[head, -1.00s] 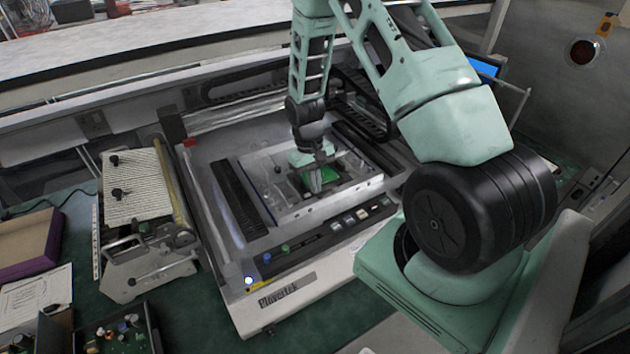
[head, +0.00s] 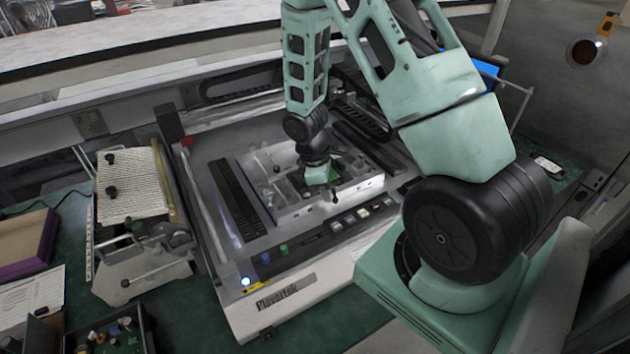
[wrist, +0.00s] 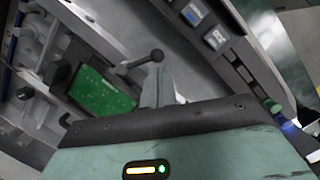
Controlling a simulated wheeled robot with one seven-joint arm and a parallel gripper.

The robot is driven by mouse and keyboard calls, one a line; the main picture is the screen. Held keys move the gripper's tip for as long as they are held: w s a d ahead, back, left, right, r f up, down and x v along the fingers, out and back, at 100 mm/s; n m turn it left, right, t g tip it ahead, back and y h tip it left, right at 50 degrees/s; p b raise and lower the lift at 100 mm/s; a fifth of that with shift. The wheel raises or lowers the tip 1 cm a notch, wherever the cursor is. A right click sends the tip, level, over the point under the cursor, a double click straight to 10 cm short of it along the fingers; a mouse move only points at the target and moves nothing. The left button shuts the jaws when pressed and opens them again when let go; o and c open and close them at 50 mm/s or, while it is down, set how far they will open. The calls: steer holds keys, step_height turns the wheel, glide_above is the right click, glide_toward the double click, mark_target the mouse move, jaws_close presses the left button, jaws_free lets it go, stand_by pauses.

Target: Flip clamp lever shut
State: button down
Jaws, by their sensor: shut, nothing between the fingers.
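The clamp lever (wrist: 140,62) is a dark rod with a round ball knob; in the wrist view it sticks out from the fixture beside a green circuit board (wrist: 104,92). My gripper (wrist: 157,76) has its fingers shut together and empty. The fingertips are just below the knob in the wrist view, very close to it; I cannot tell whether they touch. In the head view my gripper (head: 329,187) is tilted low over the front part of the silver clamp frame (head: 290,212), and hides part of the board and lever.
The frame sits in a white-fronted machine (head: 285,300) with push buttons (head: 363,212) along its front. Black rails flank the frame. A gantry rail stands behind my arm. A paper-topped device (head: 130,190) and a parts tray (head: 115,335) are at left.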

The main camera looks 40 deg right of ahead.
steer(key=n, duration=0.2)
steer(key=s+n, duration=0.1)
steer(key=shift+s+d+n+t+h+b, duration=0.2)
steer(key=shift+d+n+t+h+b, duration=0.1)
steer(key=shift+d+n+b, duration=0.1)
steer(key=shift+s+d, duration=0.15)
steer(key=shift+s+d, duration=0.1)
steer(key=shift+s, duration=0.05)
steer(key=shift+r, duration=0.1)
stand_by(0.3)
steer(key=a, duration=0.1)
steer(key=w+a+p, duration=0.1)
steer(key=a+r, duration=0.1)
steer(key=shift+w+a, duration=0.3)
steer(key=shift+w, duration=0.1)
steer(key=s+b+v, duration=0.1)
steer(key=v, duration=0.8)
steer(key=shift+w+r, duration=0.3)
steer(key=shift+w, duration=0.1)
steer(key=shift+a, duration=0.15)
